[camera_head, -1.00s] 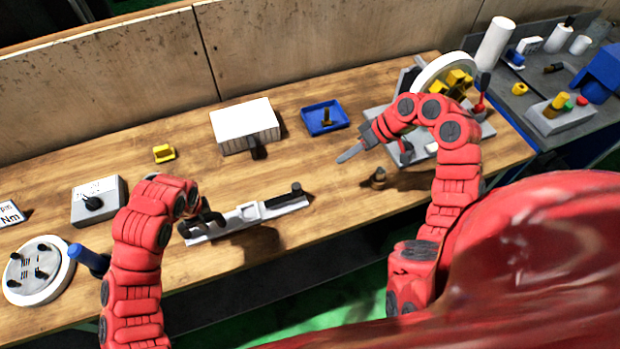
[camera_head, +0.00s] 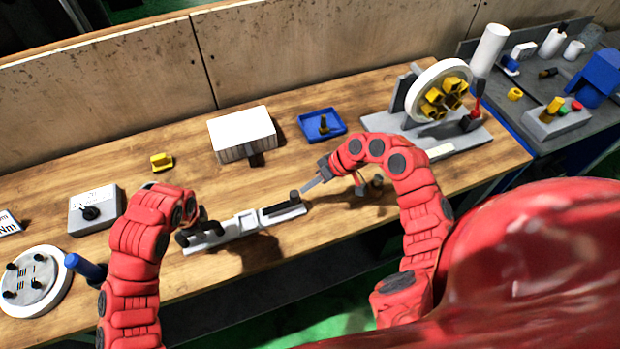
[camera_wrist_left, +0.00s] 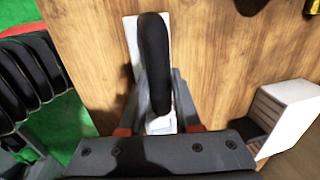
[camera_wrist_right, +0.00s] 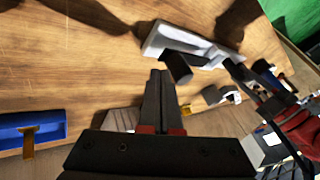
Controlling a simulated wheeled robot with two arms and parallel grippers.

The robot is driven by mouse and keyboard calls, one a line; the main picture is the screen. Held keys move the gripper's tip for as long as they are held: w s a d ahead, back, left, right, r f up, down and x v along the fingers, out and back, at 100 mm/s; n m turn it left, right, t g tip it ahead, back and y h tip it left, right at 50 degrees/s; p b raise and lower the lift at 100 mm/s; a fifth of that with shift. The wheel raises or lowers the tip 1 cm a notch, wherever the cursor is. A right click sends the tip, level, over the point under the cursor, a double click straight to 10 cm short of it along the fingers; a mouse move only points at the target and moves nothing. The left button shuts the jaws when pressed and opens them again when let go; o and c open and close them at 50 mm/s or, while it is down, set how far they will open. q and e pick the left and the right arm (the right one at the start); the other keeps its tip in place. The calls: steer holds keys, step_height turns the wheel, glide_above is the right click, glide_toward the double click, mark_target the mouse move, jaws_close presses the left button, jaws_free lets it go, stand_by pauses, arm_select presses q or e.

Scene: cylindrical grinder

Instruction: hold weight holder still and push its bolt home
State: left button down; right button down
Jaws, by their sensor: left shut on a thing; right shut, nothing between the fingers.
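The weight holder (camera_head: 247,221) is a long light-grey bar lying on the wooden table, with a black bolt (camera_head: 295,195) standing at its right end. My left gripper (camera_head: 200,228) is at the bar's left end. In the left wrist view its fingers (camera_wrist_left: 158,95) are shut on the holder's black bar-like part (camera_wrist_left: 154,50). My right gripper (camera_head: 307,187) is shut and empty, just right of the bolt. In the right wrist view its fingertips (camera_wrist_right: 160,75) are close beside the bolt (camera_wrist_right: 178,67); whether they touch cannot be told. The holder's grey body (camera_wrist_right: 190,42) shows behind it.
A white-topped box (camera_head: 243,128) and a blue tray (camera_head: 322,124) stand behind the holder. A wheel fixture (camera_head: 412,98) is at the back right, a grey dial box (camera_head: 92,211) at left.

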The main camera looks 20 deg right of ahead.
mark_target(291, 192)
steer(key=shift+s+a, duration=0.1)
steer(key=shift+a, duration=0.15)
steer(key=shift+s+a, duration=0.1)
steer(key=shift+a, duration=2.45)
arm_select(q)
steer(key=shift+d, duration=0.1)
arm_select(e)
steer(key=shift+d, duration=0.1)
steer(key=shift+w+d, duration=0.2)
steer(key=shift+d, duration=0.1)
steer(key=s+d+r, duration=0.1)
steer(key=d+r, duration=0.7)
steer(key=d, duration=0.1)
steer(key=shift+s, duration=0.3)
arm_select(q)
steer(key=c, duration=0.5)
jaws_free()
